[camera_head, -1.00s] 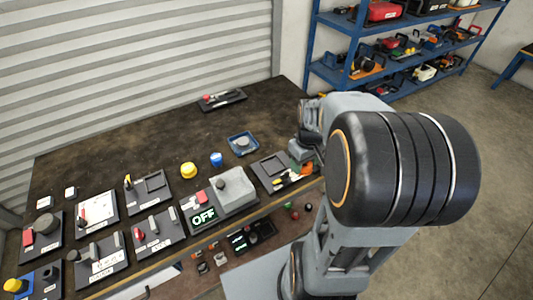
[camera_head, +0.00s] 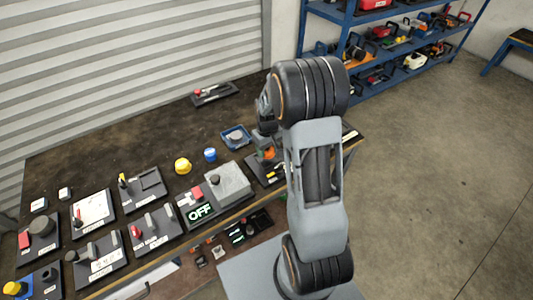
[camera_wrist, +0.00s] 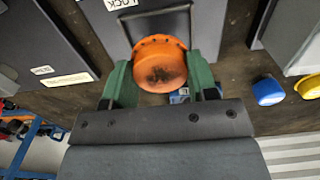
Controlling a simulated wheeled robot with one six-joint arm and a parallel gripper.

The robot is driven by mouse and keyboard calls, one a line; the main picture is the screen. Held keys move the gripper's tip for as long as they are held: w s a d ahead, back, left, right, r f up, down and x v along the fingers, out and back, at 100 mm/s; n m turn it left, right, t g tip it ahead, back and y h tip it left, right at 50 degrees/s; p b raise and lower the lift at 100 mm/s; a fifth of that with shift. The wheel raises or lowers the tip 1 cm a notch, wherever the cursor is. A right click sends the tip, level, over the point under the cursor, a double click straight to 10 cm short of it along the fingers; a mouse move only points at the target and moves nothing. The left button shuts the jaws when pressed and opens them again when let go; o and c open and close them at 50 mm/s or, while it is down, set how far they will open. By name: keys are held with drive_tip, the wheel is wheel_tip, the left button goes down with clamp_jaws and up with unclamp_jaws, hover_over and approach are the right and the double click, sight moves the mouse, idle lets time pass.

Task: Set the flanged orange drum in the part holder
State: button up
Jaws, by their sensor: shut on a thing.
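The flanged orange drum (camera_wrist: 159,64) is held between the green fingers of my gripper (camera_wrist: 160,88) in the wrist view, with its round, dark-smudged face showing. In the head view the drum (camera_head: 267,154) shows small below my wrist, over the dark panel (camera_head: 258,174) at the right of the bench. My arm hides part of that panel. No label marks the part holder, so I cannot tell for sure whether it is this panel. A black handle-like frame (camera_wrist: 150,12) is close beyond the drum in the wrist view; contact is unclear.
A blue tray (camera_head: 225,134) with a grey round piece stands behind the panel. A blue cap (camera_head: 210,155) and a yellow cap (camera_head: 183,166) stand to its left. The bench's back middle is mostly clear.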

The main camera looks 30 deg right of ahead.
sight(268, 157)
drive_tip(key=shift+w+f, duration=0.15)
drive_tip(key=shift+f, duration=1.55)
drive_tip(key=shift+f, duration=0.1)
drive_tip(key=shift+s+a+f+b, duration=0.1)
drive_tip(key=shift+s+f+b, duration=0.25)
drive_tip(key=shift+f, duration=0.2)
drive_tip(key=o, duration=0.8)
drive_tip(key=r, duration=0.9)
drive_tip(key=w+r, duration=0.1)
drive_tip(key=r, duration=0.3)
drive_tip(key=shift+r+p, duration=0.35)
drive_tip(key=shift+p, duration=0.05)
